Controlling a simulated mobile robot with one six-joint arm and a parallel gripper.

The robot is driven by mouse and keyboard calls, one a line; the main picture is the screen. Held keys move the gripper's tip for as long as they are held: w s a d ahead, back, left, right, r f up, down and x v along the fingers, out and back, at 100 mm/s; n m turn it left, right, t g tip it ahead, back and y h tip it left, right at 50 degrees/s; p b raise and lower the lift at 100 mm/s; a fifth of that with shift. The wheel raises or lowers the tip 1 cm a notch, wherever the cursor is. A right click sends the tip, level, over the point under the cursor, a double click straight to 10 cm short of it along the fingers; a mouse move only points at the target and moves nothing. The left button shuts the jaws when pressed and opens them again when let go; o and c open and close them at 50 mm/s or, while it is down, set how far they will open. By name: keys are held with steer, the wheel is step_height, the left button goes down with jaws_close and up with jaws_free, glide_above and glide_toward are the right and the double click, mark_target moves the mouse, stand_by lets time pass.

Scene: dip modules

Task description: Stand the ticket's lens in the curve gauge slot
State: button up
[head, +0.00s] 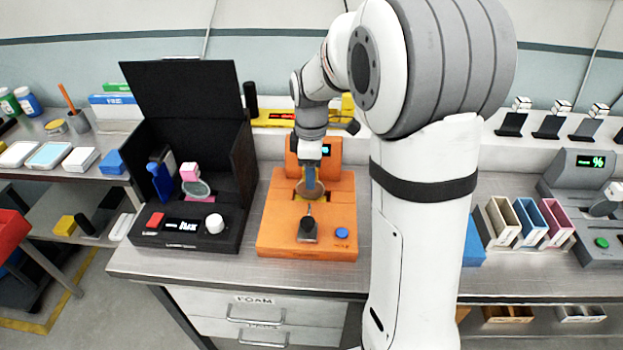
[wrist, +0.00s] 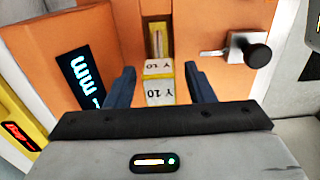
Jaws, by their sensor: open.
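The orange curve gauge (head: 283,225) stands on the bench in the middle of the head view, and its orange body (wrist: 225,20) fills much of the wrist view. A lens (head: 301,190) appears to stand upright at its slot, partly hidden by my fingers. A tab marked "Y 10" (wrist: 160,94), with yellow edges, lies between my fingers in the wrist view. My gripper (wrist: 160,84) is open around the tab, with gaps on both sides; in the head view my gripper (head: 311,182) is low over the gauge. I see no readable ticket.
A black hooded station (head: 180,240) at left holds another lens (head: 196,188) with a pink tab. A black-knobbed lever (head: 308,228) and blue button (head: 342,233) are on the gauge's front. Coloured bins (head: 530,222) and a grey device (head: 590,190) stand at right.

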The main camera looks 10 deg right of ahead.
step_height(320, 180, up, 8)
steer(key=shift+r, duration=0.25)
steer(key=s+f+m+t, duration=0.2)
steer(key=s+m, duration=1.2)
steer(key=s, duration=0.7)
steer(key=shift+s+d+f+t, duration=0.15)
steer(key=shift+f+t, duration=0.25)
steer(key=shift+f, duration=0.15)
steer(key=shift+c, duration=0.6)
